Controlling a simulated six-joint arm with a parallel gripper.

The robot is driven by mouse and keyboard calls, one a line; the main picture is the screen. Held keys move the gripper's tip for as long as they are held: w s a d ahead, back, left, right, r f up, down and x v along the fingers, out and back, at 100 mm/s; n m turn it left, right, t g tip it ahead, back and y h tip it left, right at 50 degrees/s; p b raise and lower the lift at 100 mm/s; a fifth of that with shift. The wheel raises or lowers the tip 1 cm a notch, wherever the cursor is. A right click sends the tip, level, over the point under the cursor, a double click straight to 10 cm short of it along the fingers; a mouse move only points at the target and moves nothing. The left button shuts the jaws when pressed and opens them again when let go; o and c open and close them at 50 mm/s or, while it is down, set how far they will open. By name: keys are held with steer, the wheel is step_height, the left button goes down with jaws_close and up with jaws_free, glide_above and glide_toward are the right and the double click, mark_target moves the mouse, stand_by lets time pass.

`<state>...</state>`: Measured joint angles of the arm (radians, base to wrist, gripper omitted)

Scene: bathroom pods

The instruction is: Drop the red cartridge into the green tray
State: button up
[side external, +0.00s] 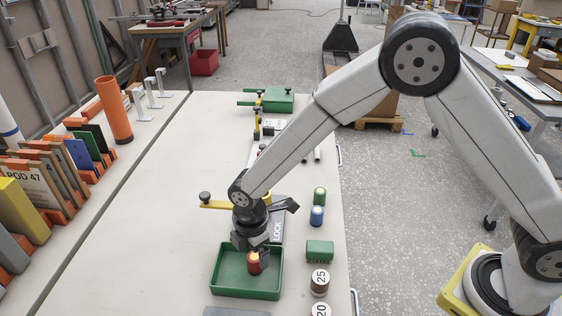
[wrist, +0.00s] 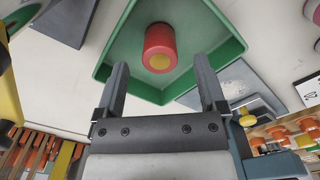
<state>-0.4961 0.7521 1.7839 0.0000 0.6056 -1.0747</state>
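The red cartridge (side external: 253,265), with a yellow end, is upright within the outline of the green tray (side external: 220,276). In the wrist view the red cartridge (wrist: 160,40) shows against the floor of the green tray (wrist: 122,42), beyond my fingertips. My gripper (side external: 251,247) points down over the tray, just above the cartridge. In the wrist view my gripper (wrist: 162,70) has its fingers wide apart, with a clear gap on both sides of the cartridge. I cannot tell for sure whether the cartridge touches the tray floor.
A green block (side external: 319,250), a blue cartridge (side external: 317,216) and a green cartridge (side external: 319,195) stand right of the tray. The table (side external: 130,235) is clear to the left.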

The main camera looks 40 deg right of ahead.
stand_by(0.3)
step_height(320, 180, up, 8)
stand_by(0.7)
steer(key=shift+d, duration=0.1)
steer(key=s+d+r+m+t, duration=0.1)
steer(key=s+d+m, duration=0.5)
steer(key=d+m, duration=0.3)
steer(key=s+d+r+m+t, duration=0.1)
steer(key=s+d+m, duration=0.5)
steer(key=d+m, duration=0.3)
steer(key=d, duration=0.3)
steer(key=shift+d+r+t, duration=0.2)
steer(key=shift+d+t, duration=0.05)
steer(key=shift+t, duration=0.05)
